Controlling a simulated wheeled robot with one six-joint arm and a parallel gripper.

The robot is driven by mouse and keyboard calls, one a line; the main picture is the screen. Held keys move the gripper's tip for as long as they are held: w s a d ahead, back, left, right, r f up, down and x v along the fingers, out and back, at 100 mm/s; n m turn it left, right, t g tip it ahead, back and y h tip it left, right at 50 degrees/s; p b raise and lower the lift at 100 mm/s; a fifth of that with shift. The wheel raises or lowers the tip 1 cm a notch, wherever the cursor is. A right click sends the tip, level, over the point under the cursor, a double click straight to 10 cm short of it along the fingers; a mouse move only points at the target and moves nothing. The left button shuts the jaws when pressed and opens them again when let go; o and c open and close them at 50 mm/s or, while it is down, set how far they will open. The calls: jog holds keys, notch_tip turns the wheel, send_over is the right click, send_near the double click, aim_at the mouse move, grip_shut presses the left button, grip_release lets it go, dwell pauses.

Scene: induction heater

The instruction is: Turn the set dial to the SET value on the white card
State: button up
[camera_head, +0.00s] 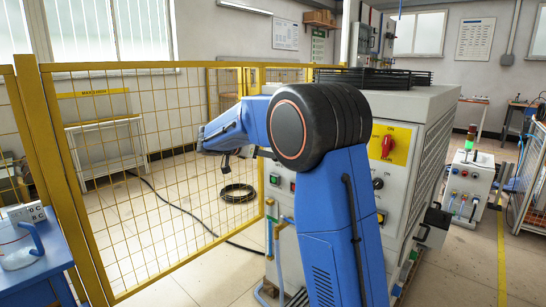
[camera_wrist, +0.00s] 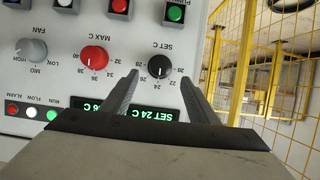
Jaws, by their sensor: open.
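The set dial (camera_wrist: 160,67) is a black round knob under an upside-down "SET C" label in the wrist view. Numbers in the twenties are printed around it. My gripper (camera_wrist: 158,78) is open, its two fingertips on either side of the dial with gaps visible; I cannot tell whether they touch it. A green display (camera_wrist: 153,115) reads "SET 24 C" upside down between the fingers. In the head view my arm hides the dial, and my fingers cannot be made out.
In the wrist view a red MAX C knob (camera_wrist: 94,59), a grey FAN knob (camera_wrist: 32,50) and a green button (camera_wrist: 175,13) are on the same panel. A yellow mesh fence (camera_head: 150,150) stands left of the heater cabinet (camera_head: 420,120). A blue table (camera_head: 40,270) is at lower left.

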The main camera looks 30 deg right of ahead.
jog(key=x, duration=0.6)
jog(key=shift+d, duration=0.35)
jog(key=shift+w+f, duration=0.1)
jog(key=shift+f, duration=0.05)
jog(key=c, duration=0.9)
